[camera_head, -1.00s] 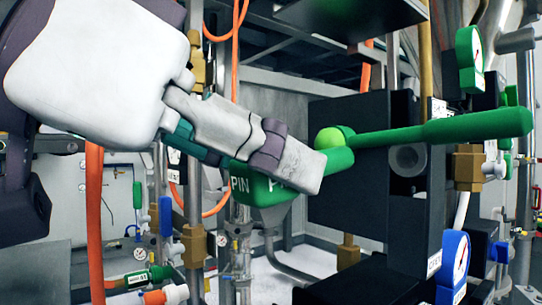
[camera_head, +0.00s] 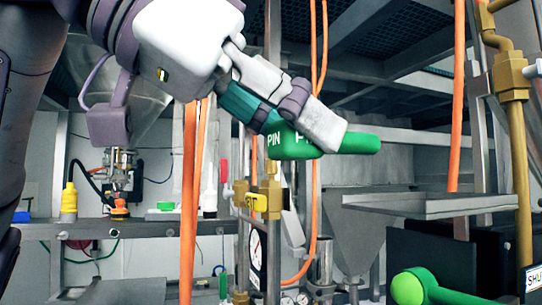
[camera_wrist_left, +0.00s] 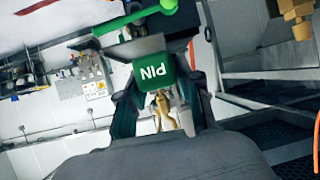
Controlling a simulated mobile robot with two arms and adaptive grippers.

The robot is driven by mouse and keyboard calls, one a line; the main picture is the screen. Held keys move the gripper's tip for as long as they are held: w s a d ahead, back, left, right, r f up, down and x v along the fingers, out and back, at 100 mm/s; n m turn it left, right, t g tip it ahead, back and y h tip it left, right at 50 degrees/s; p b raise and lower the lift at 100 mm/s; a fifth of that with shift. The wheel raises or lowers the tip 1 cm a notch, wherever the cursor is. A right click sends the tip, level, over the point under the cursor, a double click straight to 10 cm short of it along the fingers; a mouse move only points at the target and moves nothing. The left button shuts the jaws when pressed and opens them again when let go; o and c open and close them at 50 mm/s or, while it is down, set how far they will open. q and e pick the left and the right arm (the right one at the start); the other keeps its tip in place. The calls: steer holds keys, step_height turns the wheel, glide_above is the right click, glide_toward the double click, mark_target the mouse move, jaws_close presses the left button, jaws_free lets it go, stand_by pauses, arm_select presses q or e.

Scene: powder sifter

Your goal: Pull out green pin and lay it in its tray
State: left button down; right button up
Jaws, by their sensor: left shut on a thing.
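The green pin (camera_head: 355,143), with a block marked PIN, is held in my left gripper (camera_head: 318,128) in the head view. The gripper is shut on the block, and the pin's rounded end sticks out to the right. The pin is in the air, clear of the black block. In the left wrist view the PIN block (camera_wrist_left: 155,85) sits between the fingers. A grey metal tray (camera_head: 430,206) is to the right and below the pin; I cannot tell whether it is the pin's tray. My right gripper is out of view.
Orange hoses (camera_head: 188,200) hang near the arm. Brass pipework (camera_head: 515,90) stands at the right. A bench (camera_head: 140,230) is at the left back.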

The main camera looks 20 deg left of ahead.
arm_select(q)
steer(key=s+d+r+m+g+p, duration=0.1)
steer(key=s+d+r+p, duration=0.15)
steer(key=d+r, duration=0.35)
steer(key=b, duration=0.2)
glide_above(395, 206)
steer(key=s, duration=0.1)
steer(key=shift+h, duration=0.3)
step_height(395, 206, down, 6)
steer(key=shift+s, duration=0.1)
steer(key=shift+w+f+b, duration=0.4)
steer(key=shift+w+f, duration=0.1)
steer(key=shift+f, duration=0.05)
steer(key=shift+f+b, duration=0.55)
steer(key=shift+f, duration=0.35)
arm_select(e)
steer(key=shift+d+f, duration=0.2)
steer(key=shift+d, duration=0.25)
arm_select(q)
steer(key=shift+f, duration=0.35)
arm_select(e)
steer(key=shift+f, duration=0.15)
arm_select(q)
steer(key=c, duration=0.7)
jaws_free()
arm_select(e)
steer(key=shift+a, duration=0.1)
arm_select(q)
steer(key=v, duration=1.2)
